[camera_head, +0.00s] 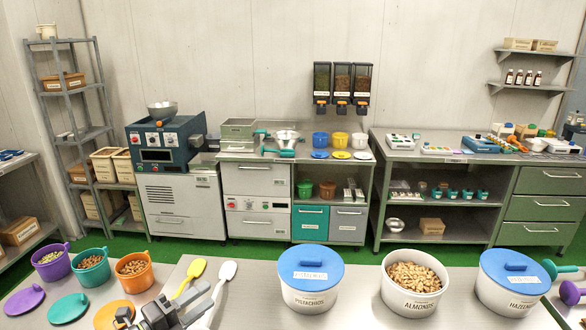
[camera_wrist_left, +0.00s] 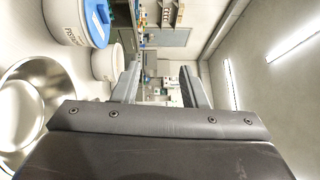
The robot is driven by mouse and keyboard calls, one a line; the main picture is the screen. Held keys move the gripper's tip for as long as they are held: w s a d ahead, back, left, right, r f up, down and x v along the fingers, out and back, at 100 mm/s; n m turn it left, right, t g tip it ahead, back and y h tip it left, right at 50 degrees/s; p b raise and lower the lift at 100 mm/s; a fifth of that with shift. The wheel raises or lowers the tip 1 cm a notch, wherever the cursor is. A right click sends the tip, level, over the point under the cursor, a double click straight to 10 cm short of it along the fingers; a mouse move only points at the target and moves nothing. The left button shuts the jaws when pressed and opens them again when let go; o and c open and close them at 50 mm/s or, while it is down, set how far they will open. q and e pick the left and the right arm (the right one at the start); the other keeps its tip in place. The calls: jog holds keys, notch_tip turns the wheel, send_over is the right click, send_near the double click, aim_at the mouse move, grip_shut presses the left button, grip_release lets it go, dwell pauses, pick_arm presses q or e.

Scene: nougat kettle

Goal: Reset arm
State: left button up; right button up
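My left gripper (camera_head: 163,312) is at the bottom left of the head view, over the near counter by the yellow and white spoons. In the left wrist view my left gripper (camera_wrist_left: 163,82) has its two fingers spread apart with nothing between them. Its view is turned sideways, and a steel bowl (camera_wrist_left: 30,95) lies off to its left. My right gripper does not show in either view.
The near counter (camera_head: 245,300) holds a pistachio tub (camera_head: 308,301), an almond tub (camera_head: 412,305) and a hazelnut tub (camera_head: 513,296). A yellow spoon (camera_head: 190,277) and white spoon (camera_head: 224,277) lie near my left gripper. Colored nut pots (camera_head: 92,271) stand at left.

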pick_arm(q)
jog(key=s+a+r+n+t+y, duration=0.2)
jog(key=a+n+t+y, duration=0.2)
jog(key=a+n+y, duration=0.3)
jog(key=s+a+r+n+t+y, duration=0.2)
jog(key=s+a+n+t+y, duration=0.15)
jog(key=n+y, duration=0.4)
jog(key=s+a+f+n+g+y, duration=0.5)
jog(key=s+a+f+n+g, duration=0.4)
jog(key=f+n, duration=0.3)
jog(key=s+d+f+n+g+h, duration=0.1)
jog(key=s+d+f+g+h, duration=0.3)
jog(key=s, duration=0.4)
jog(key=s+d+f+g+h, duration=0.1)
jog(key=s+d+f+g, duration=0.35)
jog(key=s, duration=0.35)
notch_tip(320, 180, down, 31)
jog(key=s+a+g+b, duration=0.1)
jog(key=a+g+b, duration=0.1)
jog(key=b, duration=0.3)
jog(key=s+d+f+h+b, duration=0.1)
jog(key=s+f+b, duration=0.2)
jog(key=s+f, duration=1.2)
notch_tip(320, 180, down, 4)
jog(key=shift+d+r+g, duration=0.15)
jog(key=shift+d+g, duration=0.05)
jog(key=shift+g, duration=0.2)
